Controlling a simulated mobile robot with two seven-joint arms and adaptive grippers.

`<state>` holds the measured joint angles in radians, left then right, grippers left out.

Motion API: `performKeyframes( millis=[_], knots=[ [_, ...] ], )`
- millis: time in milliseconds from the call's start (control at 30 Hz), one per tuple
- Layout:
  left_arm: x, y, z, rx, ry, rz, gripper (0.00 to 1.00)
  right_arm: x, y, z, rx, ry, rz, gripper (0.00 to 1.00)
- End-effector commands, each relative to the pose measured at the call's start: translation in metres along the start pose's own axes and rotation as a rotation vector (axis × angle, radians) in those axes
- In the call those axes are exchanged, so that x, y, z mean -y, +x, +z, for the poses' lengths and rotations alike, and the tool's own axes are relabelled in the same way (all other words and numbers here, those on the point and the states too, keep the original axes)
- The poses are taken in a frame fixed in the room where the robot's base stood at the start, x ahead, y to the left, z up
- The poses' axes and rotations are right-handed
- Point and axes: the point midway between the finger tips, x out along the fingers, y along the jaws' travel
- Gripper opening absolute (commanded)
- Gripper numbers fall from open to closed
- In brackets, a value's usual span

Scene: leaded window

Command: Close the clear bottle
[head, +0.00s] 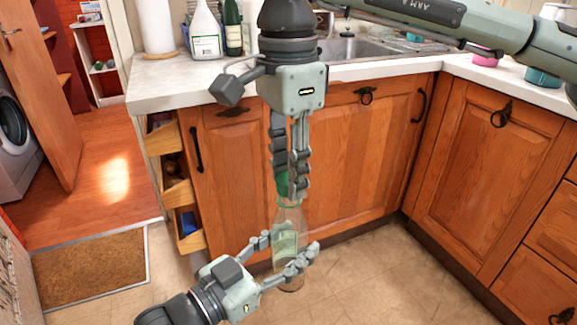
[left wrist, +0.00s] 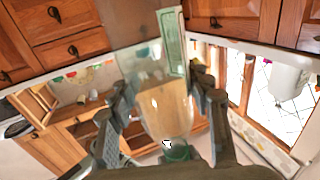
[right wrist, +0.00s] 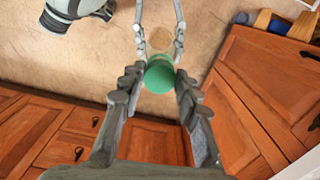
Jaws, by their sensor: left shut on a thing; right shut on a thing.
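The clear bottle (head: 287,218), with a pale green label, stands upright in the air in front of the cabinets. My left gripper (head: 290,246) is shut around its body from below left. In the left wrist view the bottle (left wrist: 165,105) lies between the fingers. The green cap (head: 283,184) is at the top of the bottle neck, and my right gripper (head: 288,180), pointing down, is shut on it. I cannot tell whether the cap is seated or just touching.
The worktop (head: 370,68) with the sink (head: 365,48) is behind my right gripper. Several bottles stand on it at left. Open drawers (head: 185,213) stick out at the left end. A doormat (head: 92,265) lies on the floor; the floor at right is clear.

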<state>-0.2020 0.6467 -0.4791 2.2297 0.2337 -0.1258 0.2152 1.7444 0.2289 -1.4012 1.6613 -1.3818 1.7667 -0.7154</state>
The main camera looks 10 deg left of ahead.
Motion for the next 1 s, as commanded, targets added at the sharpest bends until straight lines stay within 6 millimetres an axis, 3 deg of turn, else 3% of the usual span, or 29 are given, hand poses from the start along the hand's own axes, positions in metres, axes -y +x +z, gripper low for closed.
performKeyframes(
  millis=[1000],
  knots=[
    [0.000, 0.000, 0.000, -0.001, 0.000, 0.000, 0.00, 0.000, 0.011, 0.000, 0.001, 0.033, 0.000, 0.21]
  ],
)
